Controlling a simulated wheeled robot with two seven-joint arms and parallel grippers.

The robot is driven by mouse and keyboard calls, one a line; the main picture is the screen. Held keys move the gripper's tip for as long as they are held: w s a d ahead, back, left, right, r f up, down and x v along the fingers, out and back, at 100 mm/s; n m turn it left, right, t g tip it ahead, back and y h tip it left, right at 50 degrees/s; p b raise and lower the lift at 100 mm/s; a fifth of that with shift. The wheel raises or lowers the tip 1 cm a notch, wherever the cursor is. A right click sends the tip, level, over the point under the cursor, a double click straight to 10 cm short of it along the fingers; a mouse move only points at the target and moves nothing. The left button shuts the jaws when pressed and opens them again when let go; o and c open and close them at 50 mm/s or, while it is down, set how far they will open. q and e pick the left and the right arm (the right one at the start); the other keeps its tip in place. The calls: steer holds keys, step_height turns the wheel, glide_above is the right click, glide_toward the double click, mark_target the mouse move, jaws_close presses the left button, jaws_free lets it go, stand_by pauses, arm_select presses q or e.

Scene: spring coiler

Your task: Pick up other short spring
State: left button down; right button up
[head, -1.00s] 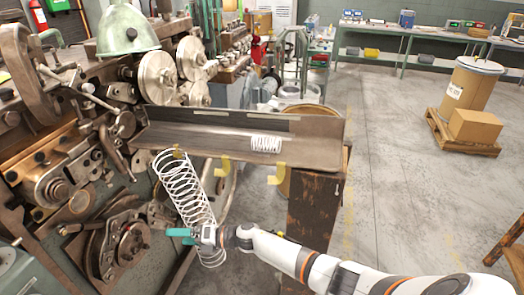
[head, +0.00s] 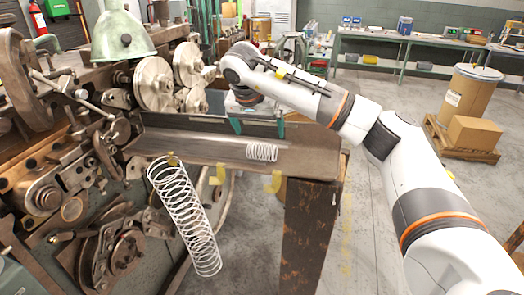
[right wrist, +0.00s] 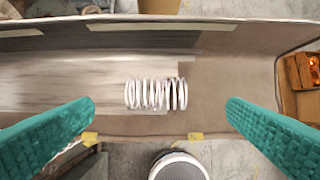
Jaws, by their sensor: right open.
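A short white coil spring (head: 262,152) lies on its side in the long metal trough (head: 210,150). It also shows in the right wrist view (right wrist: 155,94), lying crosswise between the fingers. My right gripper (head: 258,128) is open and empty above the trough, over the spring. In the right wrist view its two teal fingers (right wrist: 161,105) are wide apart, one to each side of the spring and clear of it. A longer white spring (head: 185,218) hangs at a slant from a yellow hook (head: 172,160) on the trough's front edge. My left gripper is not in view.
The coiling machine (head: 95,130) stands close on the left, with a green lamp (head: 125,30) above. More yellow hooks (head: 272,182) line the trough's front. A worn post (head: 312,225) supports its right end.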

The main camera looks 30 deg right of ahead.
mark_target(261, 145)
steer(key=x, duration=0.3)
steer(key=shift+w+d+f+p, duration=0.1)
steer(key=shift+d+f+p, duration=0.1)
steer(key=shift+p, duration=0.15)
steer(key=shift+w+f+p, duration=0.1)
steer(key=shift+f+p, duration=0.3)
steer(key=shift+f, duration=0.15)
steer(key=p+x, duration=0.1)
steer(key=x, duration=0.2)
steer(key=shift+w+f, duration=0.15)
steer(key=shift+f, duration=0.25)
steer(key=shift+d+f, duration=0.1)
steer(key=shift+f, duration=0.2)
steer(key=c, duration=1.1)
steer(key=shift+o, duration=0.2)
